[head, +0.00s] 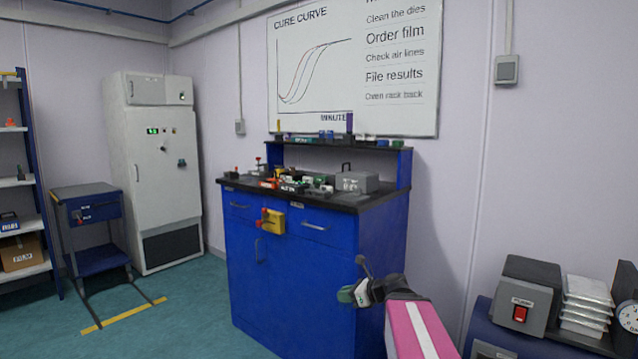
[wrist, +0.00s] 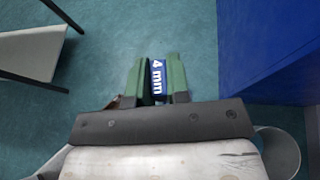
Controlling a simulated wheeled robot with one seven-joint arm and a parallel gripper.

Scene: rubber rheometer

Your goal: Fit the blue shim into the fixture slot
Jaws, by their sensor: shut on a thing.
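My gripper (head: 352,292) is at the front of the blue bench in the head view, below the worktop's height. In the wrist view my gripper (wrist: 158,68) has green fingers shut on the blue shim (wrist: 158,78). The shim is a narrow blue piece with a white "4 mm" label, held upright between the fingers. The shim cannot be made out in the head view. The fixture slot cannot be picked out among the small items on the bench.
The blue bench (head: 300,285) has a dark top crowded with small parts and a grey box (head: 356,182). A blue cart (head: 90,208) stands left. Floor (head: 190,320) ahead is clear.

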